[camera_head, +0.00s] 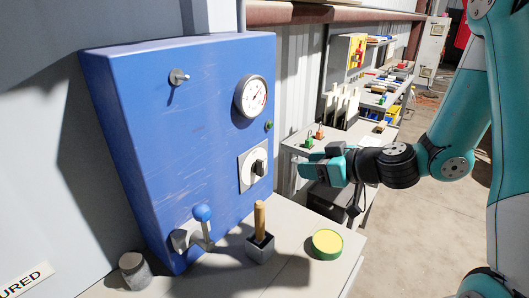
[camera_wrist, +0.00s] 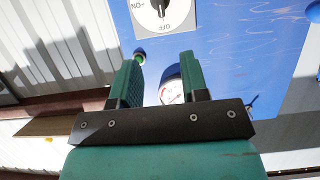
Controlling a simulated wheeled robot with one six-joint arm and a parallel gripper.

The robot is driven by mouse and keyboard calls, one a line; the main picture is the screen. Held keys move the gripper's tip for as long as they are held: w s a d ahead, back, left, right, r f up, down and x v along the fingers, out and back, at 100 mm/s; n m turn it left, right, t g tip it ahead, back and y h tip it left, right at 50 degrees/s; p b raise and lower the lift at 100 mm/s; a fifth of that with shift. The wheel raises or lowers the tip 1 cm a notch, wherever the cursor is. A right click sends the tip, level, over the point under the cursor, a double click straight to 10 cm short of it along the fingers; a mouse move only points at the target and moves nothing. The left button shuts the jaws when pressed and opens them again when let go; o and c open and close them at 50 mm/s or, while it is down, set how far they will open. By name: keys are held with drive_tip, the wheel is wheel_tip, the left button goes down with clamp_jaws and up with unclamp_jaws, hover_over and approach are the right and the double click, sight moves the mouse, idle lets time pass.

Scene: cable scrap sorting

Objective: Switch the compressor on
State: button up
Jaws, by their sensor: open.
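The blue cabinet (camera_head: 190,130) carries a rotary switch with a black knob (camera_head: 259,167) on a white square plate (camera_head: 246,172). The switch also shows at the top edge of the wrist view (camera_wrist: 161,6), partly cut off. Its plate bears upside-down ON and OFF labels, and the knob's visible end seems to lie toward OFF. My gripper (camera_head: 305,168) is right of the switch, apart from it, fingers toward the cabinet. In the wrist view my gripper (camera_wrist: 160,75) is open, with nothing held between its green fingers.
The cabinet also bears a round gauge (camera_head: 251,96), a small green lamp or button (camera_head: 268,126), a metal knob (camera_head: 179,76) and a blue-balled lever (camera_head: 202,213). Below stand a wooden-handled tool (camera_head: 260,221) and a yellow-green disc (camera_head: 327,243). A cluttered bench (camera_head: 385,85) lies behind my gripper.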

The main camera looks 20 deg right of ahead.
sight(263, 166)
drive_tip(key=p+x, duration=0.6)
drive_tip(key=x, duration=0.9)
drive_tip(key=shift+s+f, duration=0.1)
clamp_jaws()
